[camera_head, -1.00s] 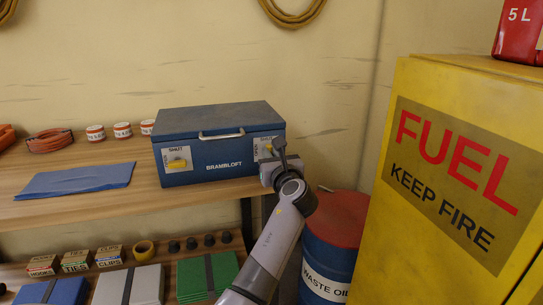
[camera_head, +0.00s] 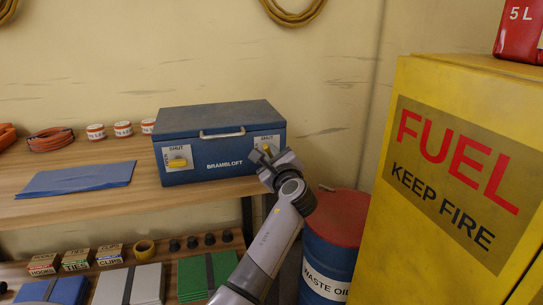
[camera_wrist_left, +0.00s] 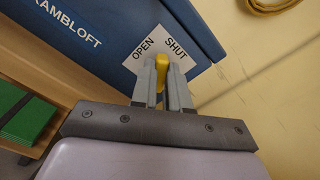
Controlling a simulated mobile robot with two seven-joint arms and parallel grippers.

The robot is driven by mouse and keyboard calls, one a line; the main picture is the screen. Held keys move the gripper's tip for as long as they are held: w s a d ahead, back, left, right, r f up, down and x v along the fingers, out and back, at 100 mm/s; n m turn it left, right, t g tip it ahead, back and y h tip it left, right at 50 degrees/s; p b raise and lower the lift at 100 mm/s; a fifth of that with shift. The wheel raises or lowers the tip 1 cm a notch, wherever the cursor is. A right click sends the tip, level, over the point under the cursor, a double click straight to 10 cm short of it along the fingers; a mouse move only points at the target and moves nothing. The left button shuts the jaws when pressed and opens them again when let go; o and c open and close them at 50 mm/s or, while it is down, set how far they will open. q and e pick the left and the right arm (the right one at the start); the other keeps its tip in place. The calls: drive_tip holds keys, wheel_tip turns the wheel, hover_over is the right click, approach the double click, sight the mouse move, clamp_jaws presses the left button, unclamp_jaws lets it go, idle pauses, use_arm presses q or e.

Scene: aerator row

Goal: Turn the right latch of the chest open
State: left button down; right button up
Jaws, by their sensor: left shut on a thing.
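The blue chest (camera_head: 226,150), marked BRAMBLOFT, stands on the wooden shelf with its lid down. Its right latch is a yellow lever (camera_wrist_left: 161,63) on a white plate (camera_wrist_left: 155,42) marked OPEN and SHUT. In the left wrist view the lever's end shows between the two words; the rest is hidden by the fingers. My left gripper (camera_head: 263,155) is at the chest's front right, shut on this lever; its fingers (camera_wrist_left: 163,85) also show in the left wrist view. The left latch (camera_head: 178,163) is a yellow lever lying sideways. My right gripper is out of view.
A blue cloth (camera_head: 75,179) lies on the shelf left of the chest. A waste oil drum (camera_head: 335,235) stands below right, close to my left arm. A yellow fuel cabinet (camera_head: 450,180) fills the right side. Small items crowd the lower shelf.

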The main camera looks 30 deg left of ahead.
use_arm(q)
drive_tip(key=n, duration=0.1)
drive_tip(key=n+b, duration=0.1)
drive_tip(key=n, duration=0.1)
drive_tip(key=shift+f+n, duration=0.25)
drive_tip(key=shift+n, duration=0.15)
drive_tip(key=n+b, duration=0.1)
drive_tip(key=n, duration=0.1)
drive_tip(key=shift+n+b, duration=0.35)
drive_tip(key=shift+n, duration=0.05)
drive_tip(key=shift+f+n+b, duration=0.1)
drive_tip(key=shift+n+b, duration=0.55)
drive_tip(key=shift+n, duration=0.45)
drive_tip(key=shift+n+b, duration=0.55)
drive_tip(key=shift+n, duration=0.55)
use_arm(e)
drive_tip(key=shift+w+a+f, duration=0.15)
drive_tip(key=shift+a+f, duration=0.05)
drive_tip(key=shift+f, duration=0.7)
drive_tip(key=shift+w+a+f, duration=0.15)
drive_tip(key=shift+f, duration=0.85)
use_arm(q)
drive_tip(key=c, duration=1.1)
unclamp_jaws()
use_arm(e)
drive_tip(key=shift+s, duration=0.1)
use_arm(q)
drive_tip(key=v, duration=0.7)
drive_tip(key=shift+s, duration=0.15)
